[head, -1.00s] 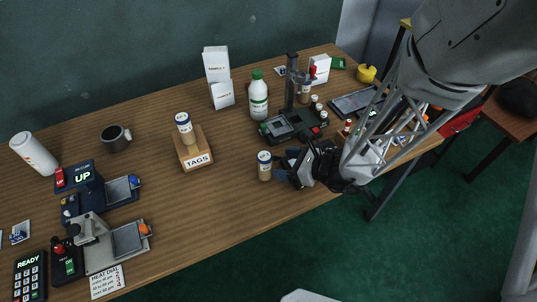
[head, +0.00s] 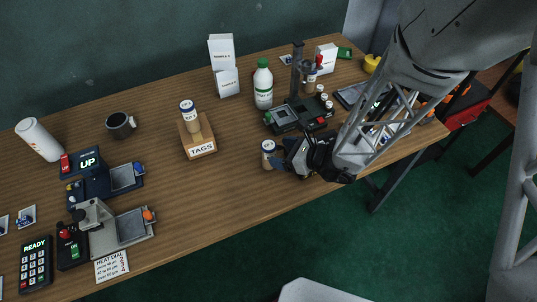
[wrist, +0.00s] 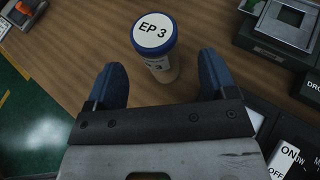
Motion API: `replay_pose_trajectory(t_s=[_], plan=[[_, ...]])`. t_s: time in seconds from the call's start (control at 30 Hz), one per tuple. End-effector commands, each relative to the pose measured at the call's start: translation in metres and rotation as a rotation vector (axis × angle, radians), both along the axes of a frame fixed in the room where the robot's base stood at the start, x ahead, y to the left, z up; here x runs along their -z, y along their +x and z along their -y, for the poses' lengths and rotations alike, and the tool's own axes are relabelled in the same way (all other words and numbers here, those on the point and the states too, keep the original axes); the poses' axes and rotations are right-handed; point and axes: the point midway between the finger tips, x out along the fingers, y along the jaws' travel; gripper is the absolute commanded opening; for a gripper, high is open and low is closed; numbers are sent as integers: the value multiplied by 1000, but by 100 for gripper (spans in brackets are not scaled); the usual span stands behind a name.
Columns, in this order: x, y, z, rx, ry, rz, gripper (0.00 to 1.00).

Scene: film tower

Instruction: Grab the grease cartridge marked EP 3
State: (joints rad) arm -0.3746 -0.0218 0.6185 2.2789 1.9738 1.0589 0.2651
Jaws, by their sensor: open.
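The grease cartridge marked EP 3 (wrist: 154,36) has a blue cap with a white round label and a pale body. It stands upright on the wooden table, and it also shows in the head view (head: 268,153). My gripper (wrist: 161,70) is open, with its two blue fingers on either side of the cartridge's lower body in the wrist view. Gaps show between the cartridge and both fingers there. In the head view my gripper (head: 281,164) is just right of the cartridge, low over the table. The far ends of the fingers are partly hidden there.
A similar cartridge (head: 189,112) stands on a wooden TAGS block (head: 201,150) to the left; its cap label is unreadable. A black device (head: 296,117) and a green-capped white bottle (head: 263,88) stand behind the gripper. The table's front edge is close; bare wood lies left.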

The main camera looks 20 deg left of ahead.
Motion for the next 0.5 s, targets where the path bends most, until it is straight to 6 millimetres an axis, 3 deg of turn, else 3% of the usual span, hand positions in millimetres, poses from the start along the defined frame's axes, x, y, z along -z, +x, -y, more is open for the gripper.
replay_pose_trajectory(t_s=[0.5], plan=[[4,0,-7,-1,0,0,78]])
